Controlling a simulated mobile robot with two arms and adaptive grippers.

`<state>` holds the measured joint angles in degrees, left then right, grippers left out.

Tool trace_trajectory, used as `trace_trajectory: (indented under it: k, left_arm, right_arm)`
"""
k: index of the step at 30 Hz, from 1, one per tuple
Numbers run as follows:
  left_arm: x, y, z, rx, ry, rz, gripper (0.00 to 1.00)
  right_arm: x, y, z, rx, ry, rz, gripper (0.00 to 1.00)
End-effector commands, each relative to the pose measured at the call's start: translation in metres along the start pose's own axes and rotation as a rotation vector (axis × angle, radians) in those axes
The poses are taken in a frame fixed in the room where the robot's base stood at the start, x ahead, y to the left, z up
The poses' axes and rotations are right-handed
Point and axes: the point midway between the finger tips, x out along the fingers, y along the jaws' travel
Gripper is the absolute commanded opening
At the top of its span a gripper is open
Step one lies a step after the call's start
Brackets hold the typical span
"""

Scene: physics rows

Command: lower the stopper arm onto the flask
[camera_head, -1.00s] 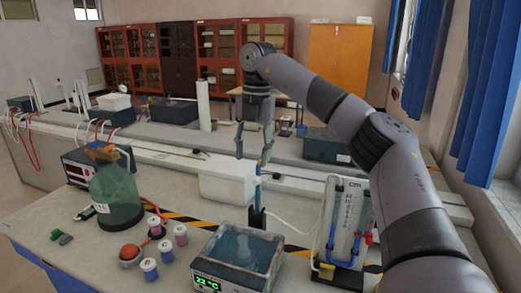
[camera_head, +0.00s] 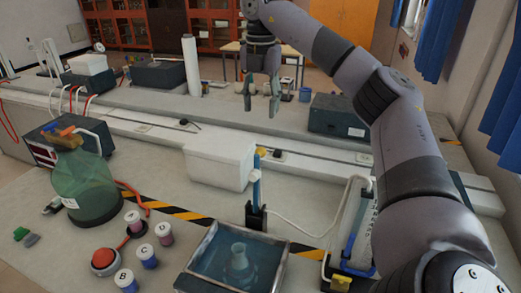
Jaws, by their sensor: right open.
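A clear flask (camera_head: 238,262) sits in the blue water of a square bath (camera_head: 188,268) at the bottom centre. My right gripper (camera_head: 260,108) is open and empty, above and apart from the blue arm in the picture. Its two fingers point down. My left gripper is not in view.
A green bottle (camera_head: 85,190) stands at left. A red button (camera_head: 106,260) and several small lettered jars (camera_head: 126,280) are left of the bath. A white box (camera_head: 220,162) is behind the blue arm. A tube stand (camera_head: 352,235) is at right.

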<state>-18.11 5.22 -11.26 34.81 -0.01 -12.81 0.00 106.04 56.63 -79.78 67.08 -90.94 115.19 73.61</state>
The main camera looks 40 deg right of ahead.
Motion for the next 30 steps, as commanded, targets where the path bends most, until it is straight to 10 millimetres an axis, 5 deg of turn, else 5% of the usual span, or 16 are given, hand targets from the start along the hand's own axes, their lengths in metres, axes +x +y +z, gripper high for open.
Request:
trace_trajectory:
  k: [6,15,21,30]
  left_arm:
    - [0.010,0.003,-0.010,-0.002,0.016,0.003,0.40]
    - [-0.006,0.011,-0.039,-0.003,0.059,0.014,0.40]
    - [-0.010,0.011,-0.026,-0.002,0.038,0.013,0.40]
    - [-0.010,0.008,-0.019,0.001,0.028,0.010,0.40]
  right_arm:
    - [0.050,-0.001,0.000,0.000,0.002,-0.005,0.46]
    - [0.106,-0.002,0.000,0.001,0.001,-0.004,0.46]
    - [0.129,-0.001,0.000,0.001,0.000,-0.002,0.46]
    - [0.135,0.000,0.000,0.001,0.000,0.000,0.46]
